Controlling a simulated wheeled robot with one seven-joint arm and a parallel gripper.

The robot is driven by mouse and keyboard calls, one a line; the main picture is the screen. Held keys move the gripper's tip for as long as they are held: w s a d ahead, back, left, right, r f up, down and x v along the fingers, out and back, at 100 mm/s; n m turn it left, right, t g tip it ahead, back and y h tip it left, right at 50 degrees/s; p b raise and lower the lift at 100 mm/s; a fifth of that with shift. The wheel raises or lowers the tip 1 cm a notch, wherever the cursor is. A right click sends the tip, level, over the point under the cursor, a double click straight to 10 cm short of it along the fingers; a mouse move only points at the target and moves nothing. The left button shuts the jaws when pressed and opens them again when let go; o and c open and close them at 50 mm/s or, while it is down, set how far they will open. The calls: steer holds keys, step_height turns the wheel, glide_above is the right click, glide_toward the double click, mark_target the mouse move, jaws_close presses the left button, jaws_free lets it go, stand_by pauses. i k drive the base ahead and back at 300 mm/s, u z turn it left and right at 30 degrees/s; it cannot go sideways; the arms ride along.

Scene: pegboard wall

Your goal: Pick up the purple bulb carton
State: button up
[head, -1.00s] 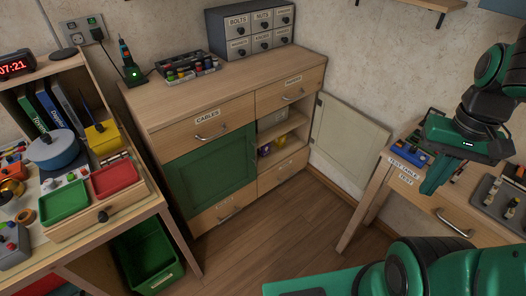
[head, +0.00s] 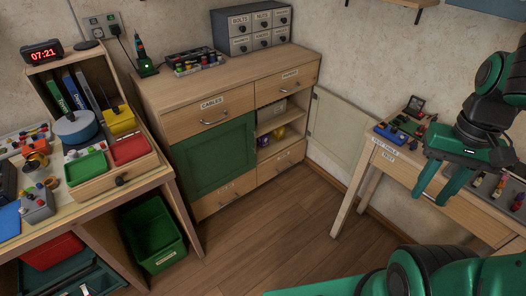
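A small purple item (head: 263,140), which looks like the purple bulb carton, sits on the lower open shelf of the wooden cabinet (head: 190,90). It is tiny and in shadow, so its shape and any label cannot be read. A yellow item (head: 278,133) is right beside it. The cabinet's pale door (head: 336,127) stands swung open to the right. My gripper (head: 428,198) is at the right, in front of the test table, far from the shelf. Its two green fingers are apart with nothing between them.
The test table (head: 385,151) stands at the right, with tools on top. A workbench (head: 100,205) with green and red trays stands at the left, with a green bin (head: 152,238) beneath. The wooden floor (head: 290,225) before the cabinet is clear.

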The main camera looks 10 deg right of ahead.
mark_target(263, 140)
steer(key=k, duration=0.8)
steer(key=u, duration=0.55)
steer(key=i, duration=2.1)
steer(key=z, duration=0.8)
steer(key=i, duration=0.85)
steer(key=z, duration=0.5)
